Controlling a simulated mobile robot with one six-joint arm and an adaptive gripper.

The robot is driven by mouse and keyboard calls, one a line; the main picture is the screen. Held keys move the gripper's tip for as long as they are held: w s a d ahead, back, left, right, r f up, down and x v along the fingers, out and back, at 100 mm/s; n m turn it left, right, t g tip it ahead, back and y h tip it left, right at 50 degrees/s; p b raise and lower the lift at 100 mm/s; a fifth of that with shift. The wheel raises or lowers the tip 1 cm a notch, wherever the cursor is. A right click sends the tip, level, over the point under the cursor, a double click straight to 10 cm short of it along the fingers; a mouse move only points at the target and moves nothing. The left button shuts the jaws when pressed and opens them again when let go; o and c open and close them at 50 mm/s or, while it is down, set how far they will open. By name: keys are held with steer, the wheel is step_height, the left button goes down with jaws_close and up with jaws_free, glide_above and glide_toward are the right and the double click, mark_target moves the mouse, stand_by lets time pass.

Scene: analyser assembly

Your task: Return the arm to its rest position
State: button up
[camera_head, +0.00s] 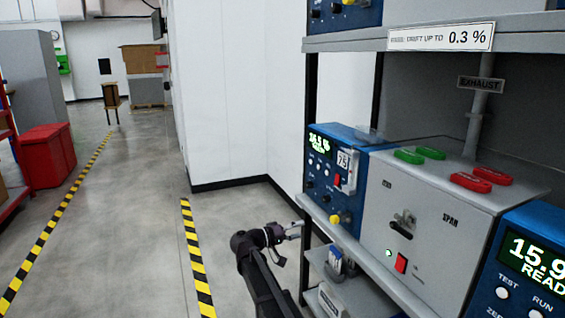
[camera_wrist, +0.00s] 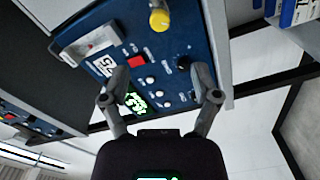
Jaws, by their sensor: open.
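My gripper (camera_head: 291,230) is at the lower middle of the head view, just left of the shelf with the analysers. In the wrist view my gripper (camera_wrist: 163,85) shows two fingers spread apart with nothing between them. Beyond the fingers is a blue analyser (camera_wrist: 135,45) with a yellow knob, a red switch and a green display, seen turned over. The same blue analyser (camera_head: 322,180) stands on the shelf in the head view. Its display is lit green and partly reads READY. I cannot tell the exact gap between fingers and panel.
A grey valve box (camera_head: 425,215) with a black lever stands beside the analyser. Green tags (camera_head: 430,152) and red tags (camera_head: 490,175) lie on top. A second blue analyser (camera_head: 535,260) is at the right. The floor (camera_head: 120,220) at left is open between striped lines.

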steer(key=s+d+f+g+y, duration=0.5)
steer(key=s+d+f+y, duration=0.2)
steer(key=s+d+f, duration=0.5)
steer(key=s+f+g+y, duration=0.1)
steer(key=s+f+y, duration=0.2)
steer(key=s+y, duration=0.35)
steer(key=s+f+g+y, duration=0.1)
steer(key=s+f+y, duration=0.2)
steer(key=s, duration=0.6)
step_height(320, 180, up, 26)
steer(key=p, duration=2.6)
steer(key=shift+w+a+p, duration=0.25)
steer(key=shift+p, duration=0.05)
steer(key=c, duration=0.3)
steer(key=shift+s+f, duration=0.1)
steer(key=shift+s, duration=0.05)
